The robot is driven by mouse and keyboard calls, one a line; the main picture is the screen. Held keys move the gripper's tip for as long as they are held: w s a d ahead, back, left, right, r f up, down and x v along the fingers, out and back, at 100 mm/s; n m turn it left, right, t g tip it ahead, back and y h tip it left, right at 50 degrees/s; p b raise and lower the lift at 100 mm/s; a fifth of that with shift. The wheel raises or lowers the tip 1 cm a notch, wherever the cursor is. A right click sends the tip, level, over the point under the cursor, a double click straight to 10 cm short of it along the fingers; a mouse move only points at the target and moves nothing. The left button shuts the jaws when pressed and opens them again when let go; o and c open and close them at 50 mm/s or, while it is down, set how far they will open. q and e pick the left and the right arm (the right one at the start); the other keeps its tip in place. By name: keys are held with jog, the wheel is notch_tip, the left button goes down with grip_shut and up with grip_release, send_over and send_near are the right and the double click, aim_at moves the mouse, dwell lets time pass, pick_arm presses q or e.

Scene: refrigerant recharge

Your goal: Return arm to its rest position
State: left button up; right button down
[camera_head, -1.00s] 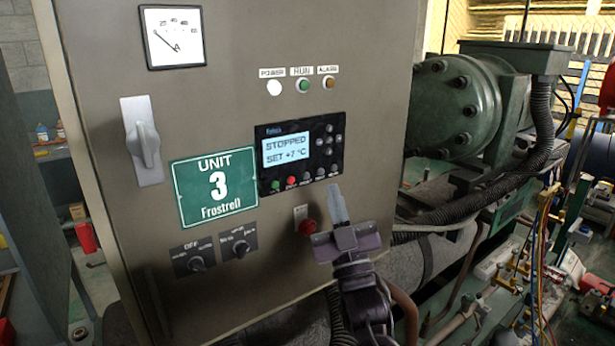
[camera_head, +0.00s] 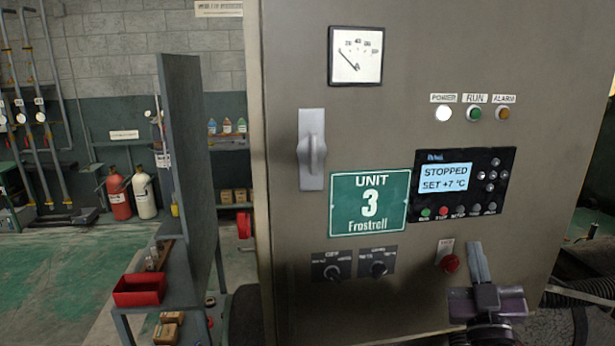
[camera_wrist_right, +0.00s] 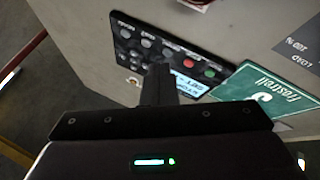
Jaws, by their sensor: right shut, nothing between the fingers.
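My right gripper (camera_head: 479,262) is in front of the lower right of the grey control cabinet (camera_head: 290,120), its fingers together, pointing up. Nothing shows between them. Its tip is just right of the red knob (camera_head: 450,263) and below the controller panel (camera_head: 462,186), whose screen reads "STOPPED SET +7 °C". In the right wrist view the shut fingers (camera_wrist_right: 158,85) overlap the controller panel (camera_wrist_right: 165,55) in the picture; I cannot tell whether they touch. The white power lamp (camera_head: 443,113) looks lit. My left gripper is not in view.
A green "UNIT 3" sign (camera_head: 369,203) and two rotary switches (camera_head: 355,264) are on the cabinet. Dark hoses (camera_head: 580,293) lie right of the gripper. Open green floor (camera_head: 50,280) shows far left.

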jog(key=s+a+f+g+y, duration=0.2)
jog(key=a+f+g, duration=0.25)
jog(key=f, duration=0.55)
jog(key=s+a+f+g+y, duration=0.25)
jog(key=f+g, duration=0.35)
jog(key=f, duration=0.4)
jog(key=s+a+f+n+g+y, duration=0.1)
jog(key=s+a+f+g, duration=0.2)
jog(key=s+f+g, duration=0.35)
jog(key=s+a+f+g, duration=0.3)
jog(key=s, duration=0.7)
notch_tip(320, 180, down, 30)
jog(key=s+g+b, duration=0.1)
jog(key=b, duration=0.1)
jog(key=s+d+f+b, duration=0.1)
jog(key=s+d+f, duration=0.1)
jog(key=s+f, duration=0.8)
jog(key=s+d+f+g+b, duration=0.1)
jog(key=s+d+f, duration=0.1)
jog(key=s+f, duration=0.8)
notch_tip(320, 180, down, 2)
jog(key=shift+s+f+n+g, duration=0.1)
jog(key=shift+s+n+g, duration=0.1)
jog(key=shift+n+g, duration=0.1)
